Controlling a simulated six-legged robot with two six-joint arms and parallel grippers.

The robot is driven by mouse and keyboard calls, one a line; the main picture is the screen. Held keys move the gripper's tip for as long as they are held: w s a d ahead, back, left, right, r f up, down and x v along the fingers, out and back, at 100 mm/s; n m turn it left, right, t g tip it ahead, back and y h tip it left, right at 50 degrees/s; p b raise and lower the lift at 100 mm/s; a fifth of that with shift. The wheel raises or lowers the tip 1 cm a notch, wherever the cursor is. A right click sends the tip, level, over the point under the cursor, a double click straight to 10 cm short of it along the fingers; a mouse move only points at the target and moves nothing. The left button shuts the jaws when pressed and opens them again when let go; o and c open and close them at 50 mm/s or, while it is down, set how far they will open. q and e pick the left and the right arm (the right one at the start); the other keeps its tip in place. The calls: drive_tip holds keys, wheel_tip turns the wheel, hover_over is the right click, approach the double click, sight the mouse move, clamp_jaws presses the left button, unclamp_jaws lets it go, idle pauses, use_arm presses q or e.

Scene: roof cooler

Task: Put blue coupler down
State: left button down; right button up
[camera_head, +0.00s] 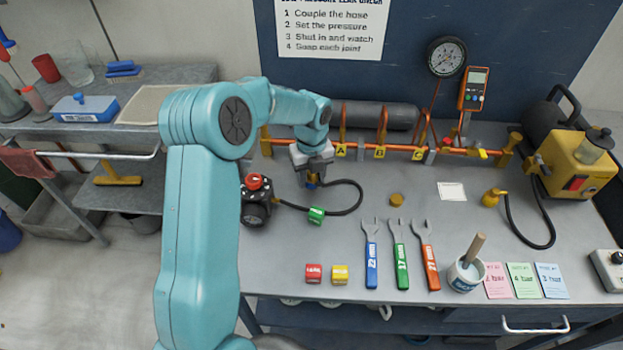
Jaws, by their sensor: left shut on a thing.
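My left gripper (312,177) comes down over the workbench, left of its middle, in front of the orange pipe. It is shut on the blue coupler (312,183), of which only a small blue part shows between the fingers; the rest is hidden. A black hose (358,200) curves from beside the coupler round to the black regulator with a red knob (257,202). I cannot tell whether the coupler touches the bench. Green (316,215), red (314,273) and yellow (340,274) couplers lie on the bench nearby. My right gripper is not in view.
The orange pipe (380,150) with tagged branches runs along the back. Blue, green and orange wrenches (400,255), a soap pot (466,273) and coloured cards (525,281) lie in front. A brass cap (396,200) stands mid-bench. Bare bench lies between hose and cap.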

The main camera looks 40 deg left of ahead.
use_arm(q)
drive_tip(key=shift+f, duration=0.6)
drive_tip(key=shift+f, duration=0.1)
drive_tip(key=shift+f+b, duration=0.35)
drive_tip(key=shift+f, duration=0.15)
drive_tip(key=c, duration=0.6)
unclamp_jaws()
drive_tip(key=shift+c, duration=0.2)
drive_tip(key=shift+r, duration=0.1)
wheel_tip(320, 180, up, 13)
drive_tip(key=shift+r+p, duration=0.1)
drive_tip(key=shift+p, duration=0.45)
drive_tip(key=shift+d, duration=0.1)
